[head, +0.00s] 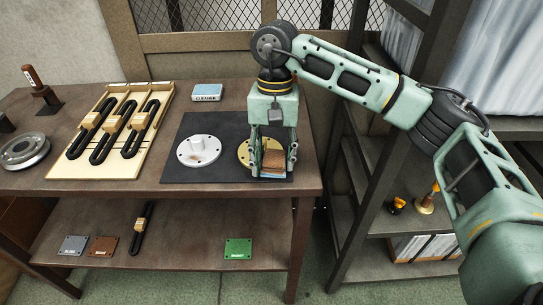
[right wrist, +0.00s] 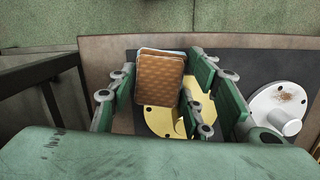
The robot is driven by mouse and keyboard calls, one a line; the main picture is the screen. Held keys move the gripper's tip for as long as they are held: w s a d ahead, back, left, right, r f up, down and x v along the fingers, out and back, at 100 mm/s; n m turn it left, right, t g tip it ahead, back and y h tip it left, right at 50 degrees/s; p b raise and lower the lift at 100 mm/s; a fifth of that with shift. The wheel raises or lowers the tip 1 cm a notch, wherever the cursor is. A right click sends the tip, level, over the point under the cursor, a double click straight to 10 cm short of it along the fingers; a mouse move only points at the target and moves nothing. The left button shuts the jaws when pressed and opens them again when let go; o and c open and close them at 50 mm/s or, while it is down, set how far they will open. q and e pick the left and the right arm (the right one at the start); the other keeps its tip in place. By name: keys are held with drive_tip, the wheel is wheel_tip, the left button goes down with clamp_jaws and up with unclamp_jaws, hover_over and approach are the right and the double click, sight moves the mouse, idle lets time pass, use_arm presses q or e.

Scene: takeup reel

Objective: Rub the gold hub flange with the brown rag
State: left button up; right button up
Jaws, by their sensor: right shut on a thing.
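The gold hub flange (head: 246,152) lies on the dark mat at its right part, partly hidden behind my right gripper. My right gripper (head: 273,166) points down over it and is shut on the brown rag (head: 272,169), a folded pad. In the right wrist view the brown rag (right wrist: 162,80) sits tilted between the fingers, over part of the gold hub flange (right wrist: 172,122). I cannot tell whether the rag touches the flange. A white hub flange (head: 199,150) with a brownish smudge lies to the left; it also shows in the right wrist view (right wrist: 277,104). My left gripper is not in view.
A blue-and-white cleaner box (head: 207,92) stands behind the dark mat (head: 190,120). A wooden board (head: 65,168) with black belts lies to the left, beside a grey wheel (head: 24,151). A shelf rack (head: 345,200) stands right of the table. The mat's front left is clear.

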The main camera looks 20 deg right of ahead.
drive_tip(key=shift+w+r+p, duration=0.1)
drive_tip(key=shift+r+p, duration=1.2)
drive_tip(key=shift+r, duration=1.1)
drive_tip(key=shift+r+p, duration=0.3)
drive_tip(key=shift+r, duration=0.3)
drive_tip(key=shift+r+p, duration=0.9)
drive_tip(key=shift+r, duration=0.65)
